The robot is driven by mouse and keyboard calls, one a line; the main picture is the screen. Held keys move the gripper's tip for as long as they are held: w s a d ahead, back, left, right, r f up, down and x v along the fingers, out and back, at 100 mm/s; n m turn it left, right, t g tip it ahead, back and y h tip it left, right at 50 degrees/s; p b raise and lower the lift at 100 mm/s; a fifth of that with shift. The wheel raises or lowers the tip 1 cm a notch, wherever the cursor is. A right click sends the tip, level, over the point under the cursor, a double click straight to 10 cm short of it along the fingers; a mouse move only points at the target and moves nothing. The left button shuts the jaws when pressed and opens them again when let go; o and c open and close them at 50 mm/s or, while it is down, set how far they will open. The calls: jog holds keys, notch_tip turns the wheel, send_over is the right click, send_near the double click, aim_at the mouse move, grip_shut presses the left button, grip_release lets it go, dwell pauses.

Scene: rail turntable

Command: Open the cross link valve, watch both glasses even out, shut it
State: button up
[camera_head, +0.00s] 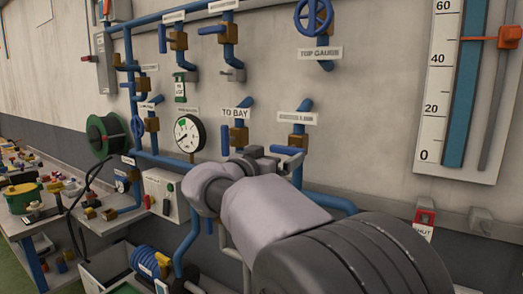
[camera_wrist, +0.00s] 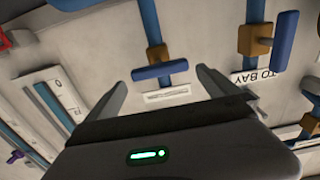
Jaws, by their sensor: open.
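The cross link valve shows in the head view as a brown body (camera_head: 298,139) on a blue pipe, under a white label. In the wrist view its blue bar handle (camera_wrist: 160,70) lies crosswise to the pipe. My gripper (camera_wrist: 161,78) is open, with one finger towards each end of the handle; I cannot tell whether they touch it. In the head view my gripper (camera_head: 265,158) is partly hidden by my wrist. One glass (camera_head: 464,80) stands at the right beside a 0 to 60 scale, blue along its visible length. The second glass cannot be made out clearly.
The TO BAY valve handle (camera_head: 225,142) is close left of my gripper and runs along its pipe. A round gauge (camera_head: 188,134), a green reel (camera_head: 104,135) and a cluttered bench (camera_head: 17,205) are further left. A red SHUT tag (camera_head: 424,222) hangs below the glass.

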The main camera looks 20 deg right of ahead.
aim_at(285, 151)
jog(key=x, duration=0.6)
jog(key=shift+d, duration=0.15)
jog(key=c, duration=1)
